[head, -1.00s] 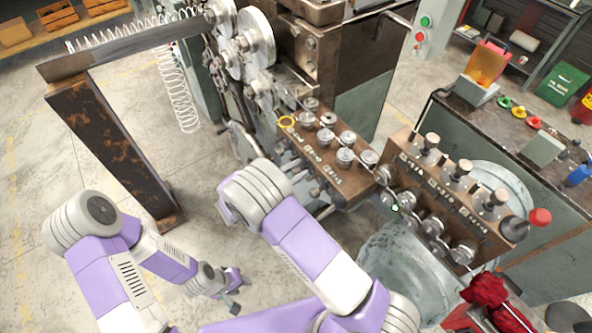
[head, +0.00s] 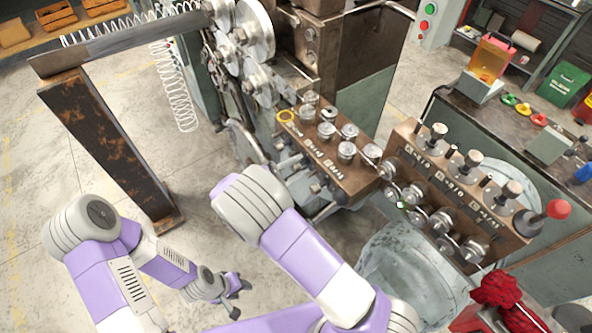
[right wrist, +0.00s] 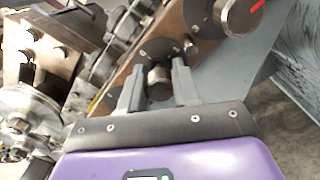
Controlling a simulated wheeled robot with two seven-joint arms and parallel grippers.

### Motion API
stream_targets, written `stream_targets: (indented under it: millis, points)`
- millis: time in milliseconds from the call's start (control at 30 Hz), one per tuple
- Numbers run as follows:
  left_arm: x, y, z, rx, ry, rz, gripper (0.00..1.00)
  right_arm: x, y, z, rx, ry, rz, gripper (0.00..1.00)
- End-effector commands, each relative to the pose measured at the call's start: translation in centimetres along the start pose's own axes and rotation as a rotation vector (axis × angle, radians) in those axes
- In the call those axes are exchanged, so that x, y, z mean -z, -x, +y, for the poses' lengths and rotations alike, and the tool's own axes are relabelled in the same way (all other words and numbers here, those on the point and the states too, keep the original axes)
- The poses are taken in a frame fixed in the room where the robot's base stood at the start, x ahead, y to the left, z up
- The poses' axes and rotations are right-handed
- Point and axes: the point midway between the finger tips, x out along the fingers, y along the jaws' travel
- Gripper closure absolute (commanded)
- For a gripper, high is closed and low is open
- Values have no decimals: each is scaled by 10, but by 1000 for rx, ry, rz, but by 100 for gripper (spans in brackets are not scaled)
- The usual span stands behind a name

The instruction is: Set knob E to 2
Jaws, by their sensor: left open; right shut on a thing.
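Two brown panels carry rows of metal knobs: a left panel (head: 318,164) and a right panel (head: 470,207), both in the head view. Their lettering is too small to read, so I cannot tell which knob is E or its setting. In the right wrist view my right gripper (right wrist: 156,88) is shut on a short cylindrical knob (right wrist: 158,80), one finger on each side. The right gripper is hidden in the head view. My left gripper (head: 239,298) is open and empty, low over the floor, apart from the panels.
A larger knob (right wrist: 238,14) with a red line sits beside the gripped one. A red ball handle (head: 558,209) is at the right panel's end. A rusty post (head: 108,150) and a hanging spring (head: 175,92) stand left. Open floor (head: 30,220) lies at left.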

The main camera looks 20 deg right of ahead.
Motion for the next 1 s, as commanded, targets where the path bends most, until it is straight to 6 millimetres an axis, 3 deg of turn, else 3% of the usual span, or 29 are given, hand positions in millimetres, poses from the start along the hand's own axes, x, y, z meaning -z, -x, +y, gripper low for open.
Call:
stream_targets:
  millis: [1000]
  points:
    - [4, -86, -32, 0, 0, 0, 57, 3, 1, -4, 0, -911, 1, 99]
